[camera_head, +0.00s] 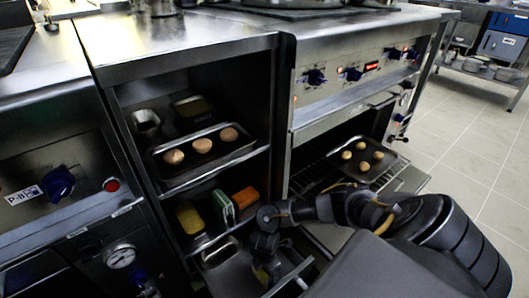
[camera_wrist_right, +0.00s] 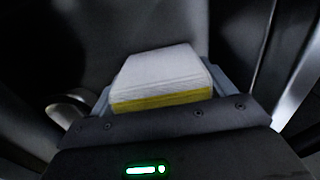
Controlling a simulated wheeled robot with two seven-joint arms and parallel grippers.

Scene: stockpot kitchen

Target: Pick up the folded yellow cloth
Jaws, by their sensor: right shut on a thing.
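My right gripper (camera_head: 266,268) reaches down in front of the lower shelf of the open cabinet. In the right wrist view its fingers (camera_wrist_right: 160,98) are shut on a folded cloth (camera_wrist_right: 160,78), which has a pale, brightly lit top and a yellow edge. In the head view a small bit of yellow cloth (camera_head: 262,275) shows at the fingertips; most of it is hidden by the gripper. I cannot tell whether the cloth touches anything beneath it. My left gripper is out of view.
A yellow item (camera_head: 190,217), a green item (camera_head: 222,208) and an orange item (camera_head: 245,198) stand on the lower shelf. A metal pan (camera_head: 226,262) lies near the gripper. Above is a tray (camera_head: 243,152) of round buns. The oven door (camera_head: 412,180) is open at right.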

